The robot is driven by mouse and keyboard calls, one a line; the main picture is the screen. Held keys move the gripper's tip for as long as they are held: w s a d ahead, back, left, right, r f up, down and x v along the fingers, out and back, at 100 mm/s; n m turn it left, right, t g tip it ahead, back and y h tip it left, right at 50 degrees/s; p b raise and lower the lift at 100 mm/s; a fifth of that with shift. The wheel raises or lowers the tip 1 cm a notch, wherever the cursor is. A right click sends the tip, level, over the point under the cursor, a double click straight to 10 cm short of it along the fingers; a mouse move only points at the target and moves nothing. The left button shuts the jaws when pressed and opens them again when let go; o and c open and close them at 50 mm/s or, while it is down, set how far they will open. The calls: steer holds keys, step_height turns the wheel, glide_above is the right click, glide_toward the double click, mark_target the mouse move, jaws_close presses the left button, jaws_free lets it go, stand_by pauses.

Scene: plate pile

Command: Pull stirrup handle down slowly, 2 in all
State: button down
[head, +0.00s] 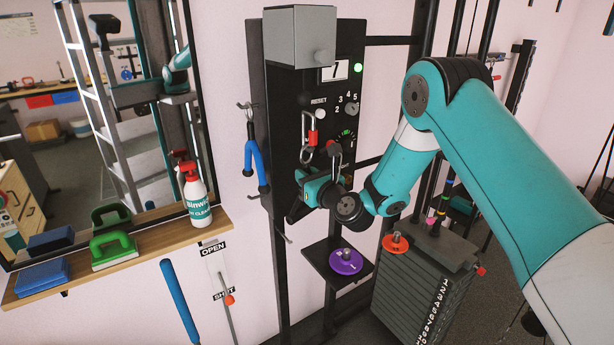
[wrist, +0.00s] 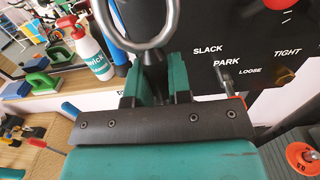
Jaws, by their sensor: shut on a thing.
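My gripper (head: 311,191) is in front of the black machine panel (head: 284,140), below a hanging metal link (head: 335,158). In the wrist view its two teal fingers (wrist: 154,88) are shut on a dark piece, which I take to be the stirrup handle (wrist: 153,68). A grey metal ring (wrist: 145,40) rises just beyond the fingers. Most of the handle is hidden by the fingers; a black part (head: 297,208) shows at the gripper's left in the head view. The panel's counter (head: 335,72) shows one digit that looks like 1, beside a lit green lamp (head: 357,68).
A small shelf (head: 322,262) holds a purple disc (head: 346,261) below my gripper. A weight stack (head: 410,300) stands right. A wooden ledge (head: 165,237) holds a spray bottle (head: 196,195).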

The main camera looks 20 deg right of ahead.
mark_target(309, 210)
steer(key=shift+f+b, duration=0.8)
steer(key=shift+f, duration=0.6)
steer(key=shift+f+b, duration=0.9)
steer(key=shift+f, duration=0.2)
steer(key=shift+f+b, duration=0.9)
steer(key=shift+f, duration=0.4)
step_height(309, 210, down, 2)
steer(key=shift+f+b, duration=0.1)
steer(key=shift+b, duration=0.85)
steer(key=shift+s+r+p, duration=0.1)
steer(key=shift+r+p, duration=1.4)
